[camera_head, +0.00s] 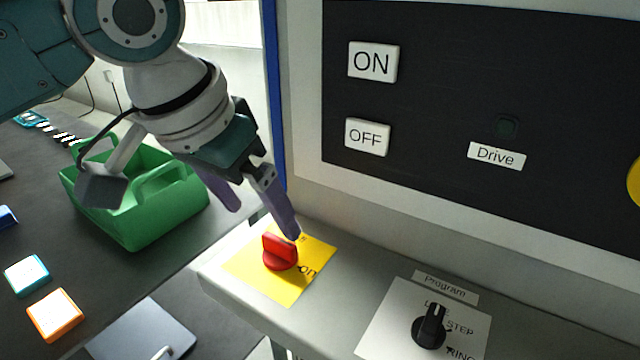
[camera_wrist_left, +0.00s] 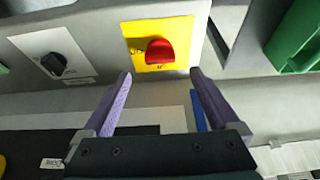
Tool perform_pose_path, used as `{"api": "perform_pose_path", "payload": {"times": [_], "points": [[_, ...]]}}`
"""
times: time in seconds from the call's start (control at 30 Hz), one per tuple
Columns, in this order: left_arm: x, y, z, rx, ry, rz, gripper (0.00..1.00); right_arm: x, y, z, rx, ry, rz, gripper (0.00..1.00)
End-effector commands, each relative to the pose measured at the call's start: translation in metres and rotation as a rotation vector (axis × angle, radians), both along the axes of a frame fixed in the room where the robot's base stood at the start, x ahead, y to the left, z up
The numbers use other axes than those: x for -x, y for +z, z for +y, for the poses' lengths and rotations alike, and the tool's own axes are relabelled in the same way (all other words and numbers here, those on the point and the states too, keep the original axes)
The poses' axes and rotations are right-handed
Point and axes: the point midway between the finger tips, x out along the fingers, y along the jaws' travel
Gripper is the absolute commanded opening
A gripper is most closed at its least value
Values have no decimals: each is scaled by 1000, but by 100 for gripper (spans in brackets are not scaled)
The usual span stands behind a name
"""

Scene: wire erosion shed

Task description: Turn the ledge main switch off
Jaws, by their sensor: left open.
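The ledge main switch (camera_head: 280,252) is a red rotary knob on a yellow plate (camera_head: 246,272) at the left end of the grey ledge. The word "on" shows on the plate beside the knob. My left gripper (camera_head: 262,212) is open and empty, its purple fingers above and behind the knob. In the left wrist view the red knob (camera_wrist_left: 160,51) lies beyond the fingertips, roughly between them, and nothing is between the jaws (camera_wrist_left: 160,75). I cannot tell from these views whether a finger touches the knob. My right gripper is not in view.
A black Program selector (camera_head: 430,327) sits on a white plate to the right on the ledge. Behind rises a black panel (camera_head: 440,100) with ON, OFF and Drive labels. A green carrier (camera_head: 150,215) and small coloured boxes (camera_head: 54,314) stand on the dark table at left.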

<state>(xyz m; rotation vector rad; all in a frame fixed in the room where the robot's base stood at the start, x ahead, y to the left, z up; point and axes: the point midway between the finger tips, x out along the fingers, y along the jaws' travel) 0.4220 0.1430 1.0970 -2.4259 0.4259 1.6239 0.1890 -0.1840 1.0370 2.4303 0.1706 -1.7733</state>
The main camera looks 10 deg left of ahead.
Motion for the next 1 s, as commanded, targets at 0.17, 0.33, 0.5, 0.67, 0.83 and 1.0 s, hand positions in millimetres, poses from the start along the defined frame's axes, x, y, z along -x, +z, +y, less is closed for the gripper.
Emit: {"api": "perform_pose_path", "payload": {"times": [0.17,0.33,0.5,0.67,0.83,1.0], "points": [[-12,-35,-5,1,1,2,95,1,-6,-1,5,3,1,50],[-21,-56,-8,0,0,0,95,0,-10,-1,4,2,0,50],[-24,-64,-9,0,-2,-1,95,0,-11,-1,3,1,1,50],[-25,-65,-9,-1,-1,-2,95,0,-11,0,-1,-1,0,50],[-25,-64,-9,0,-2,-2,88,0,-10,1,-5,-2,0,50],[-25,-64,-9,-1,-1,-2,69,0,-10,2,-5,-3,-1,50]]}}
